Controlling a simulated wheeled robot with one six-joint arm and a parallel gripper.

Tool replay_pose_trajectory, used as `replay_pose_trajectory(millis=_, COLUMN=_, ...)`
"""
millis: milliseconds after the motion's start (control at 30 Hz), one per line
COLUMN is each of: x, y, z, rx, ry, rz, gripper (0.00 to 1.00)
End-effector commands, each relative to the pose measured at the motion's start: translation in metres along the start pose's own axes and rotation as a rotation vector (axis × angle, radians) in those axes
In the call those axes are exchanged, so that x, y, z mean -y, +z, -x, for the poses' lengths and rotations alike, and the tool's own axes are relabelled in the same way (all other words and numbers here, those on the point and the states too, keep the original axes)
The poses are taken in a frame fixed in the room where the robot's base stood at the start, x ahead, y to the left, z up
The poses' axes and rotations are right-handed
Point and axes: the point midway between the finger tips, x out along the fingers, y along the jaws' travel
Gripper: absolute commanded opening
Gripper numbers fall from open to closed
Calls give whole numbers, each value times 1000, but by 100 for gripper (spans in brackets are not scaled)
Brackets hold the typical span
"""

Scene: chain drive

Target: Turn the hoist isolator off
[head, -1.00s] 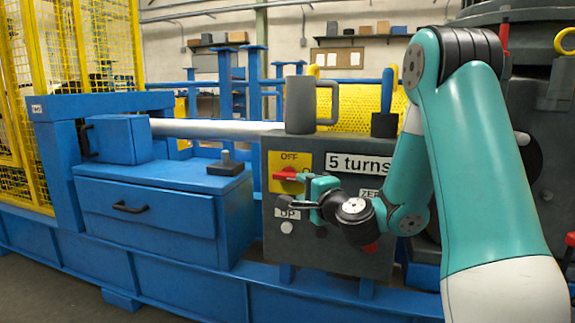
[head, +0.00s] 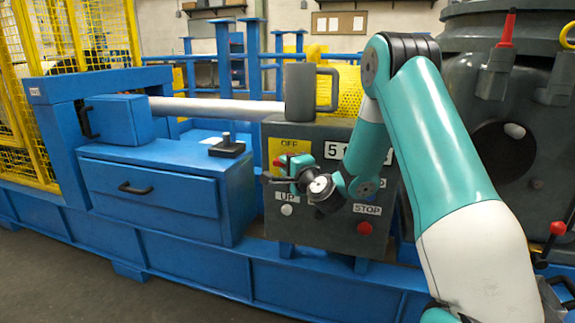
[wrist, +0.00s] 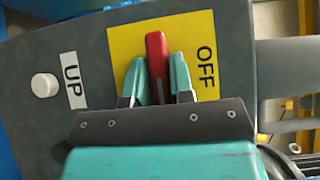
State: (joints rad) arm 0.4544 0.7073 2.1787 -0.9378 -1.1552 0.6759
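The hoist isolator is a red handle (wrist: 157,55) on a yellow plate (wrist: 120,45) marked OFF, on the grey control box (head: 330,220). In the wrist view the panel appears turned sideways, with OFF to the right of the handle. The handle lies across the panel, not pointing at OFF. My gripper (wrist: 158,82) has one teal finger on each side of the handle, very close to it. I cannot tell whether the fingers press on it. In the head view my gripper (head: 291,176) hides most of the handle.
A white button (wrist: 44,85) with an UP label (wrist: 72,82) sits beside the plate. A red stop button (head: 364,228) is lower right on the box. A grey mug-shaped object (head: 299,90) stands on top. A blue drawer cabinet (head: 160,198) is at left.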

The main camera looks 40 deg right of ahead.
Motion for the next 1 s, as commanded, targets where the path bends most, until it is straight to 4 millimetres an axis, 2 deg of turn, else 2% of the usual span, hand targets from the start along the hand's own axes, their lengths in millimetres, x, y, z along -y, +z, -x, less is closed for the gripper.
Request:
replay_pose_trajectory(millis=33, x=0, y=0, z=0, rx=0, ry=0, rz=0, gripper=10)
replay_pose_trajectory(millis=100, x=0, y=0, z=0, rx=0, ry=0, rz=0, gripper=0)
replay_pose_trajectory(millis=567, x=7, y=0, z=0, rx=0, ry=48, rz=43, gripper=0)
replay_pose_trajectory(millis=1000, x=16, y=1, z=1, rx=3, ry=217, rz=210, gripper=0)
